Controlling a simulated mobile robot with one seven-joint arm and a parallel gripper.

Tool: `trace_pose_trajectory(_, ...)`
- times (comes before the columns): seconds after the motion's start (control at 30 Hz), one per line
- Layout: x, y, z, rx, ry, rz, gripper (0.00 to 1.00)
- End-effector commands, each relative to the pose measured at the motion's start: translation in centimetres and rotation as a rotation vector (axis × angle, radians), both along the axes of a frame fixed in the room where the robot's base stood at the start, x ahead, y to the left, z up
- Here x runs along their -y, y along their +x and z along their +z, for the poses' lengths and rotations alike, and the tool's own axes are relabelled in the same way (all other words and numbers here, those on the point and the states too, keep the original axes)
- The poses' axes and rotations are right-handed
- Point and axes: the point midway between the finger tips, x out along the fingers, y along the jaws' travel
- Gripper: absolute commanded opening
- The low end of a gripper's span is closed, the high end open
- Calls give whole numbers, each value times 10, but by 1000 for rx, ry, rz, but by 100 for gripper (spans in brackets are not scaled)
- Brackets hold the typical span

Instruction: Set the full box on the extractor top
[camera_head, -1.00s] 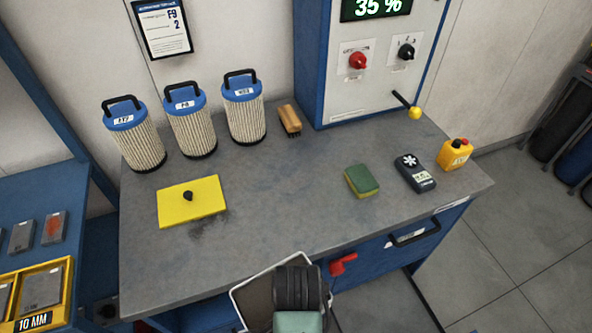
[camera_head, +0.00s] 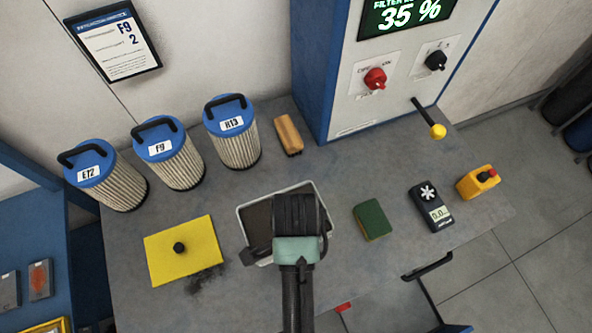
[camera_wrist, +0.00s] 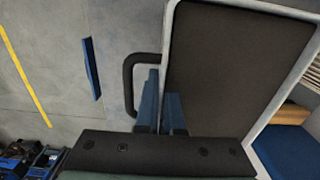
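The box (camera_head: 262,199) is a pale-rimmed tray with a dark, flat brown surface inside. It is held over the middle of the grey extractor top (camera_head: 330,165), between the yellow plate and the sponge; I cannot tell the gap below it. My gripper covers its near right part in the head view. In the wrist view the box (camera_wrist: 286,88) fills the right side, with a black loop handle at its edge.
Behind stand three blue-topped filters (camera_head: 170,155) and a wooden brush (camera_head: 288,134). A yellow plate (camera_head: 195,255) lies left.

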Motion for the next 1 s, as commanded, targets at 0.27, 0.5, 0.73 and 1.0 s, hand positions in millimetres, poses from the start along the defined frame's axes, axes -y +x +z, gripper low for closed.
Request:
trace_pose_trajectory(0.27, 0, -2, -45, -4, 1, -1, 0)
trace_pose_trajectory(0.5, 0, -2, -69, -4, 1, 0, 0)
trace_pose_trajectory(0.73, 0, -1, -93, 0, 0, 0, 0)
trace_pose_trajectory(1.0, 0, -1, -95, 1, 0, 0, 0)
